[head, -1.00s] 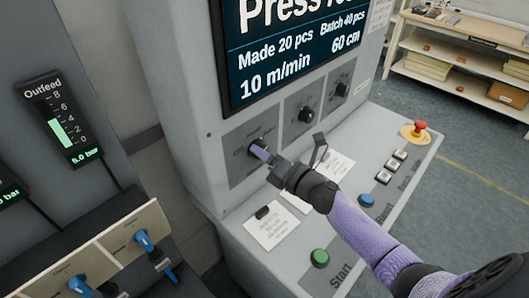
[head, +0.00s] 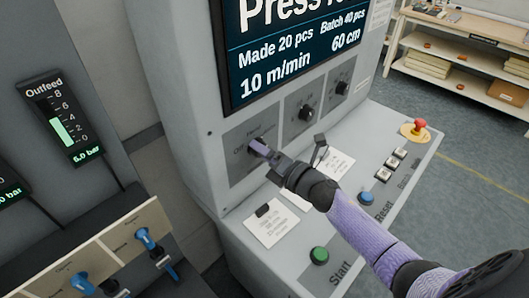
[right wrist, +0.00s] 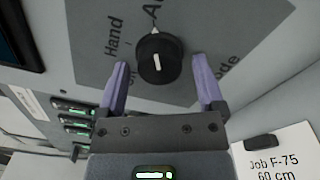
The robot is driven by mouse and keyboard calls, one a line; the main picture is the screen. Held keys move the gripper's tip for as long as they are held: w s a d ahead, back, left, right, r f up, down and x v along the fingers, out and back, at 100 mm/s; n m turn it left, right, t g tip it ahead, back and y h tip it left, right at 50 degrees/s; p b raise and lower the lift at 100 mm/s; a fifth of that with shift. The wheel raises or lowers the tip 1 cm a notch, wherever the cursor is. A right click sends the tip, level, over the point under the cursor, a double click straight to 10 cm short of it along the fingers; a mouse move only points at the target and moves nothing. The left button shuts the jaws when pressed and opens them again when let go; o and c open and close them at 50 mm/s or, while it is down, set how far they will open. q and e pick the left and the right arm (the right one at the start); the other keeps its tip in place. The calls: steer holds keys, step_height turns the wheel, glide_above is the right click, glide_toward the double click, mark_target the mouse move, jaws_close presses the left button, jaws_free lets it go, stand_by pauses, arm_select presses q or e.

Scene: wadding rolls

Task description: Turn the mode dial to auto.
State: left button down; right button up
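The mode dial (head: 254,145) is a black round knob on a dark grey plate, on the front of the grey cabinet. In the right wrist view the dial (right wrist: 160,58) shows a white mark pointing up the picture, towards the partly cut-off "Au…" label. "Hand" and "Off" lie to its left and "Mode" to its right. My right gripper (right wrist: 160,88) is open, with one purple finger on each side of the dial and a visible gap to it. In the head view the right gripper (head: 264,150) partly covers the dial. My left gripper is not in view.
Two more dials (head: 306,113) sit right of the mode dial, below the display (head: 300,50). The sloping desk below carries cards (head: 268,226), a green start button (head: 319,255), a blue reset button (head: 366,199) and a red mushroom button (head: 419,124). Blue-handled valves (head: 147,240) stand at lower left.

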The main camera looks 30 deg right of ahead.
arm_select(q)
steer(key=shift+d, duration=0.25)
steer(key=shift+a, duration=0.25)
arm_select(e)
steer(key=v, duration=1)
steer(key=shift+w, duration=0.1)
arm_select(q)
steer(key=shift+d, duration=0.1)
